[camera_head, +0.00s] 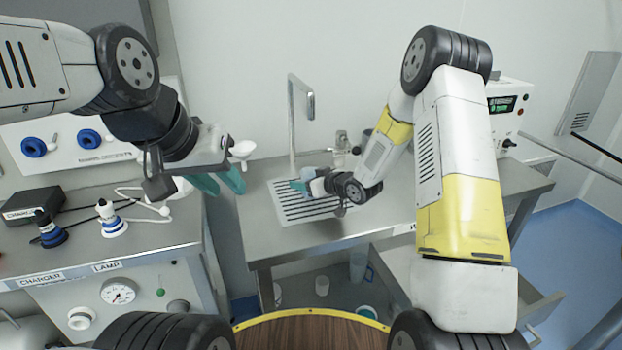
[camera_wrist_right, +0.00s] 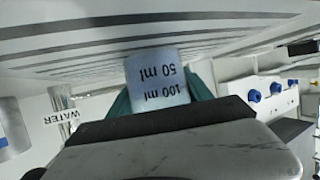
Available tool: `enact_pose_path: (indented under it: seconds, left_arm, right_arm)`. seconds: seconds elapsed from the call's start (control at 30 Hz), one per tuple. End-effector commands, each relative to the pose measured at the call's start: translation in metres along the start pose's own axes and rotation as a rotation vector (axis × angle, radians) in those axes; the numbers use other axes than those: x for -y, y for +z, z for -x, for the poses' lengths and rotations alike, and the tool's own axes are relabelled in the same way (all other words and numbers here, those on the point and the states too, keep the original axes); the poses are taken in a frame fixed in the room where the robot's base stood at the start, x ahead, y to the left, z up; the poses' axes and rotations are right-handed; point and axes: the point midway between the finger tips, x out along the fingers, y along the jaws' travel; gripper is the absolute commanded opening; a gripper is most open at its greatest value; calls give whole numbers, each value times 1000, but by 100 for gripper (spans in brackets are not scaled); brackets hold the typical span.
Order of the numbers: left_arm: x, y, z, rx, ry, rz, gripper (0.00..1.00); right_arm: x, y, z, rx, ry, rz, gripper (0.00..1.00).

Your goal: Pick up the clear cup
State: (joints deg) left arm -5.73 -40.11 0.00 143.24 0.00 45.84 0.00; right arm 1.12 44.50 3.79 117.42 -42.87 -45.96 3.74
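The clear cup (camera_wrist_right: 157,82) is a pale see-through cup with 100 ml and 50 ml marks. In the right wrist view it sits between the teal fingers of my right gripper (camera_wrist_right: 160,98), which press close on both sides. In the head view the bluish cup (camera_head: 308,173) is at my right gripper (camera_head: 301,185), over the slotted drain plate (camera_head: 293,214). I cannot tell whether its base touches the plate. My left gripper (camera_head: 221,182) is open and empty above the gap between the two counters.
A tap (camera_head: 293,125) rises behind the drain plate. On the left counter are a black charger box (camera_head: 33,204), a white and blue lamp (camera_head: 111,218) and cables. A machine with a display (camera_head: 505,112) stands at the right back. The right counter's front is free.

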Motion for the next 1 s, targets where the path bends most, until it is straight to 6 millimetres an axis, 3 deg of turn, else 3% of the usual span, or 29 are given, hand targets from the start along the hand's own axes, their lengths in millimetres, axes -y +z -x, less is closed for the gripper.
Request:
enact_pose_path:
  seconds: [0.03,0.23,0.53,0.77,0.83,1.0]
  left_arm:
    - [0,0,0,0,0,0,33]
    - [0,0,0,0,0,0,33]
    - [0,0,0,0,0,0,33]
    - [0,0,0,0,0,0,33]
    - [0,0,0,0,0,0,33]
    - [0,0,0,0,0,0,33]
  right_arm:
    - [0,0,0,0,0,0,43]
    - [0,0,0,-1,0,0,5]
    - [0,-4,2,-2,1,1,4]
    - [-1,-26,11,-4,2,1,4]
    - [-1,-37,16,-4,3,2,4]
    - [-10,-21,53,1,6,-2,4]
